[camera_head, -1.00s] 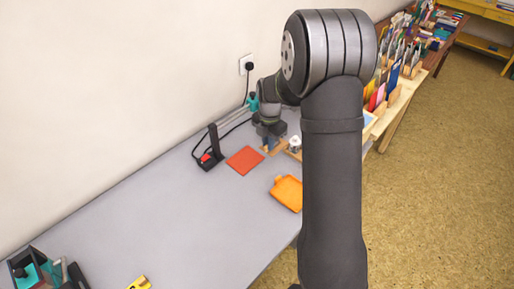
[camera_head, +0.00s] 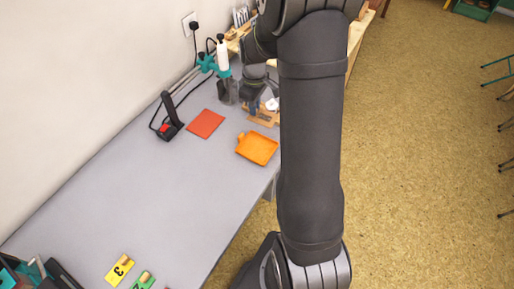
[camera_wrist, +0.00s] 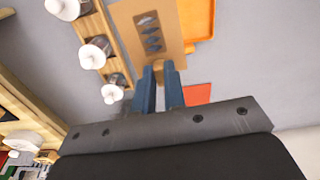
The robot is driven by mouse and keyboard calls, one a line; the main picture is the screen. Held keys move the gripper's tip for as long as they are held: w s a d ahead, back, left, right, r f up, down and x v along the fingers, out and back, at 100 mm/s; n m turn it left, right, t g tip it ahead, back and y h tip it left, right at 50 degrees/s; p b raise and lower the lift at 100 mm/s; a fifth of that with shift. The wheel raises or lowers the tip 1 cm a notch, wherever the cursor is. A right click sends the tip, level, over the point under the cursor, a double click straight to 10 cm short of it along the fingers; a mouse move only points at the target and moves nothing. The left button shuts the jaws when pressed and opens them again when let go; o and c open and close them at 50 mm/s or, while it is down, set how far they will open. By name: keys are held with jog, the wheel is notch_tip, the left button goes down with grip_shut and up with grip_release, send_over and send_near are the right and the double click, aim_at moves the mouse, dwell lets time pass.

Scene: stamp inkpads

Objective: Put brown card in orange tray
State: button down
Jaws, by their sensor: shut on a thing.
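The brown card (camera_wrist: 142,40) is in my gripper (camera_wrist: 160,72), with its edge between the two blue fingers in the wrist view. Dark markings show on the card's face. In the head view my gripper (camera_head: 262,104) is at the far end of the table, with the card (camera_head: 263,118) just under it. The orange tray (camera_head: 243,152) lies nearer on the table, close to its right edge, and looks empty. In the wrist view the tray (camera_wrist: 204,20) shows beyond the card, which overlaps part of it in the picture.
A red sheet (camera_head: 206,123) lies left of the tray. A black stand (camera_head: 168,116) is beside it near the wall. A wooden rack with white-handled stamps (camera_wrist: 96,54) is close to my gripper. A yellow number card (camera_head: 120,268) lies in front. The middle of the table is clear.

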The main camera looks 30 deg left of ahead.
jog(key=d+m, duration=0.2)
jog(key=m, duration=0.2)
jog(key=d+m, duration=0.3)
jog(key=m, duration=0.2)
jog(key=d+m, duration=0.2)
jog(key=m, duration=0.3)
jog(key=shift+d, duration=0.15)
jog(key=s+d+m, duration=0.2)
jog(key=d+m, duration=0.5)
jog(key=m, duration=1.6)
send_over(264, 152)
notch_tip(264, 152, down, 7)
jog(key=shift+f, duration=2.1)
jog(key=shift+f, duration=0.1)
jog(key=c, duration=1.8)
grip_release()
jog(key=o, duration=0.3)
